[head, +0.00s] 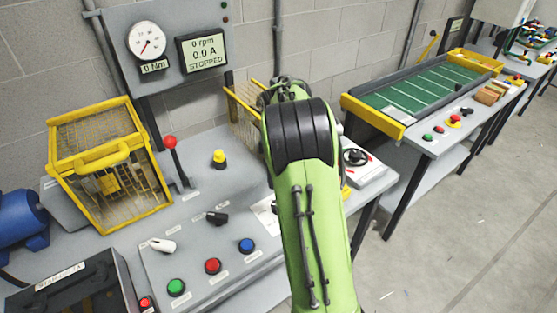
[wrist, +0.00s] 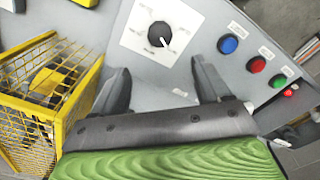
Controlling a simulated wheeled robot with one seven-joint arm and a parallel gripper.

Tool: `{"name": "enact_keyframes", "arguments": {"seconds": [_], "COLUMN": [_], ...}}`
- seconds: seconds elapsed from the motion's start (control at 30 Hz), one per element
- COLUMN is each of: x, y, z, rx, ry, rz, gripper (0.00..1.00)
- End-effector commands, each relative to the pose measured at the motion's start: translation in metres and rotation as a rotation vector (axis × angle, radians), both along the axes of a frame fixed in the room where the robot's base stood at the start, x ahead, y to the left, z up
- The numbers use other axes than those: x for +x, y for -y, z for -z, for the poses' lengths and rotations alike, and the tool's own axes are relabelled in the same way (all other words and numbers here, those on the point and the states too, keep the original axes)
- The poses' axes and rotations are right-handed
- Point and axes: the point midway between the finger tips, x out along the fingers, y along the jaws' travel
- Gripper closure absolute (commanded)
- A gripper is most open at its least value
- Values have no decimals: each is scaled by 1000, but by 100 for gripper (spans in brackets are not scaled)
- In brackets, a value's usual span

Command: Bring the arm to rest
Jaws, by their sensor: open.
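My gripper (wrist: 163,88) shows in the wrist view with its two dark fingers apart and nothing between them. It is over the grey console, near a black rotary knob (wrist: 159,35) on a white plate. The fingers look apart from the knob; the height above the console is hard to tell. In the head view my green arm reaches forward over the right part of the console (head: 200,232), and it hides the gripper and the knob.
Blue (head: 246,245), red (head: 212,265) and green (head: 176,287) buttons lie left of my arm. A red-tipped lever (head: 170,142) stands upright near a yellow cage (head: 110,165). Another yellow cage (wrist: 50,105) is close to the gripper. The panel display (head: 203,53) reads STOPPED. Open floor lies right.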

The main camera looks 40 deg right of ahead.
Motion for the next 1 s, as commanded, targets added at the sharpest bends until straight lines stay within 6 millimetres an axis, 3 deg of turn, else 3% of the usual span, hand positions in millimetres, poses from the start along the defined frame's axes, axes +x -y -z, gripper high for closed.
{"name": "enact_keyframes", "arguments": {"seconds": [0.03,0.17,0.73,0.87,1.0], "x": [1,0,-1,-14,-57], "y": [0,0,-2,-32,-89], "z": [-12,-23,-27,-60,-106], "rx": [-1,0,1,11,46], "ry": [3,0,6,72,181], "rz": [0,2,7,81,234], "gripper": [24,24,24,24,24]}}
